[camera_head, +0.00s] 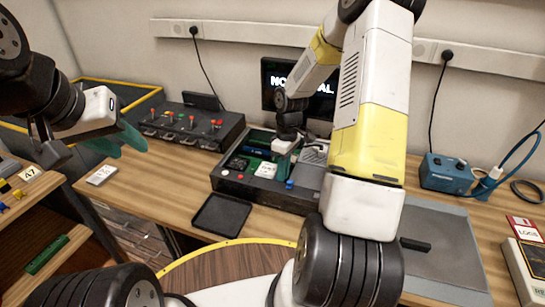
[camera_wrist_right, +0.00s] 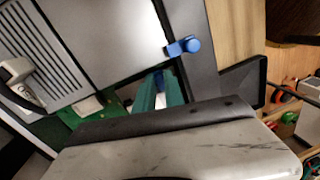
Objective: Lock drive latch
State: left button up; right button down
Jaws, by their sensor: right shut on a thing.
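The open machine chassis (camera_head: 228,183) sits on the bench, with green boards inside. A blue latch with a round knob shows on its front part (camera_head: 289,184) and in the right wrist view (camera_wrist_right: 183,46), apart from my fingers. My right gripper (camera_head: 284,162) reaches down into the chassis. I cannot tell whether this part belongs to the drive latch. My left gripper (camera_head: 117,143) hangs at the left, empty, with its teal fingers apart.
A black tray (camera_head: 222,214) lies in front of the chassis. A black box with red knobs (camera_head: 193,127) stands behind left. A monitor (camera_head: 272,78) is behind the chassis, partly hidden by my right arm. A blue box (camera_head: 448,173) and a grey mat (camera_head: 445,245) are at right.

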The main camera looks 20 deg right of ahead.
jog(key=shift+w+a, duration=0.55)
jog(key=shift+a, duration=0.2)
jog(key=c, duration=1.7)
grip_release()
jog(key=shift+r, duration=0.1)
notch_tip(320, 180, up, 8)
jog(key=shift+w+d+f, duration=0.2)
jog(key=shift+w+d, duration=0.15)
